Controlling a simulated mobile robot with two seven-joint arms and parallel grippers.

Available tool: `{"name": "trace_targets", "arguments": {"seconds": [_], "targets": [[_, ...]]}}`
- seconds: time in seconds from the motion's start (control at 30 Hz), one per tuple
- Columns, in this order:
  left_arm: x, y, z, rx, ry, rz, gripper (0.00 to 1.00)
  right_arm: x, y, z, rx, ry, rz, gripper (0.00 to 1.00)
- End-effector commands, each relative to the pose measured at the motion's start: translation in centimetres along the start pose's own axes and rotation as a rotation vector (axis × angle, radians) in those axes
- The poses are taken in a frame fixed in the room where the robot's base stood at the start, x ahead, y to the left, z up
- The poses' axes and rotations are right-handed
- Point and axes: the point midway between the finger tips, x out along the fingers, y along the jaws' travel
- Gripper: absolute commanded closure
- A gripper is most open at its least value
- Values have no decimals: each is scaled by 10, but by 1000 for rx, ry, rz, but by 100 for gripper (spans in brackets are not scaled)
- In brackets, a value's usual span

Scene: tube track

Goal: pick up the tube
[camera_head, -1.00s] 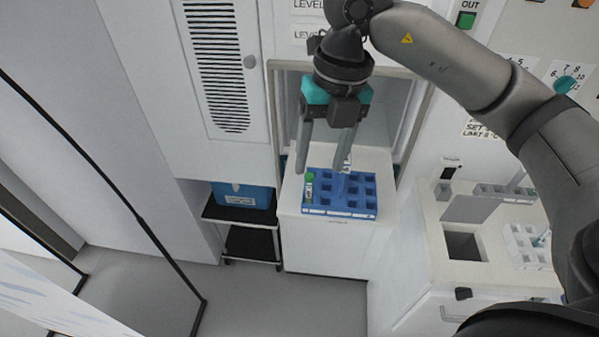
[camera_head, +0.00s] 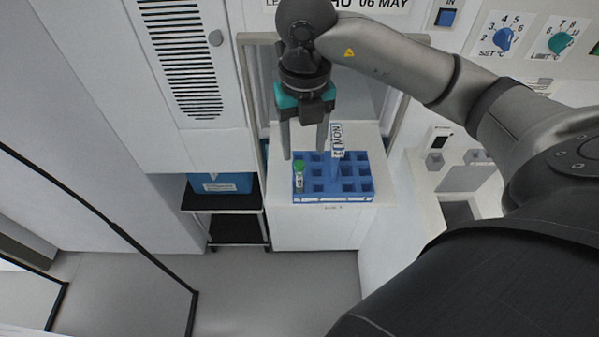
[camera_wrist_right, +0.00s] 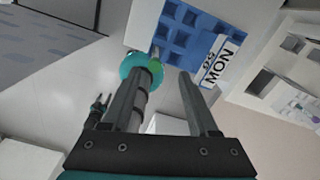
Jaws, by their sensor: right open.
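The tube (camera_head: 299,176) has a green cap and stands upright in the left column of the blue rack (camera_head: 334,197). My right gripper (camera_head: 304,154) is open and empty, pointing down over the left part of the rack. Its left finger is close to the tube's cap in the head view. My left gripper does not show in the head view.
A white "MON" label (camera_head: 337,140) stands up at the rack, close to the right finger. The rack sits on a white ledge (camera_head: 315,228) in a framed recess. A blue box (camera_head: 221,183) stands on a dark shelf to the left. The other rack slots look empty.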

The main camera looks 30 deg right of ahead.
Motion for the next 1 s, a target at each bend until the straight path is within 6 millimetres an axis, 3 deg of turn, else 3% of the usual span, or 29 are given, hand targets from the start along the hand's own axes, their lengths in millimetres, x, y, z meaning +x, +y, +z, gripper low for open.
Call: {"name": "trace_targets", "arguments": {"seconds": [0.1, 0.5, 0.77, 1.0], "targets": [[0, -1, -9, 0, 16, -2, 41, 7, 0, 0, -1, 1, 1, 40], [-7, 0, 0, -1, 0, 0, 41, 55, 7, -2, -2, 2, 0, 40], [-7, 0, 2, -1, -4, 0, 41, 59, 8, -1, -2, 0, 1, 40], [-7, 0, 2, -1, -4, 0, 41, 59, 8, -1, -2, 0, 1, 64]]}}
